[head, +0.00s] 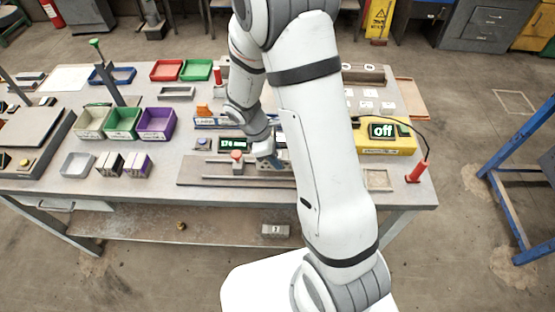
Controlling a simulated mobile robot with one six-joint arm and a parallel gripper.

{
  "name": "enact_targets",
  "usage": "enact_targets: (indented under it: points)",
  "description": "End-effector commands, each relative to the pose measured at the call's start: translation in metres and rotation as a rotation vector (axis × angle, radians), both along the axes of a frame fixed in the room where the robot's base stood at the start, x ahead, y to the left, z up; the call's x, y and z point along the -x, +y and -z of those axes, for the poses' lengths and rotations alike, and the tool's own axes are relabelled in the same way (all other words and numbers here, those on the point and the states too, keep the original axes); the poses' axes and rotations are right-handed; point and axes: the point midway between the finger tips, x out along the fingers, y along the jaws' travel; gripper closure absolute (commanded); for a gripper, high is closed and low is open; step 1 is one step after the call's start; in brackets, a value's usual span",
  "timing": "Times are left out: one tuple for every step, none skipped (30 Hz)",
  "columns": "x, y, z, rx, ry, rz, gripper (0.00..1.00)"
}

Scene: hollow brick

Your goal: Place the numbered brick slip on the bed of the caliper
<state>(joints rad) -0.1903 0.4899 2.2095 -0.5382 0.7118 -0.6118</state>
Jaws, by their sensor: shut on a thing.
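The caliper is on the bench left of my arm, with a long grey-brown bed (208,171) along the front. Its small display (233,144) appears to read 174 mm, and a red-topped part (237,156) stands on it. My gripper (272,162) points down just over the right part of the bed, partly behind my arm. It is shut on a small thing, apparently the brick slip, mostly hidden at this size. I cannot read a number on it or tell whether it touches the bed.
Cream, green and purple bins (122,123) stand to the left. My arm hides the middle of the bench.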

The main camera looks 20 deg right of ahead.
Motion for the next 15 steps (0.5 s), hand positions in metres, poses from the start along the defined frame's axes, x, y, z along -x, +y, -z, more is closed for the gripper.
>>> enact_targets:
  points:
    - [0.001,0.000,0.008,0.001,0.007,0.000,0.94]
    - [0.001,0.000,0.012,0.001,0.004,0.001,0.94]
    - [0.001,0.000,0.018,0.001,0.005,0.000,0.94]
    - [0.001,-0.001,0.021,0.001,0.005,0.000,0.94]
    - [0.001,0.000,0.023,0.001,0.003,0.001,0.94]
    - [0.000,0.000,0.026,0.000,0.003,0.001,0.94]
    - [0.000,0.000,0.028,0.000,0.002,0.001,0.94]
    - [0.000,0.000,0.028,-0.001,0.002,0.001,0.94]
    - [0.000,0.000,0.029,0.000,0.001,0.000,0.94]
    - [0.000,0.000,0.029,0.000,0.001,0.001,0.94]
    - [0.000,0.000,0.028,0.000,0.001,0.001,0.94]
    - [0.000,0.000,0.028,0.000,0.001,0.001,0.94]
    - [0.000,0.000,0.028,0.000,0.001,0.001,0.94]
    - [0.000,0.000,0.028,0.000,0.001,0.001,0.94]
    - [0.000,-0.001,0.029,0.000,0.001,0.001,0.94]
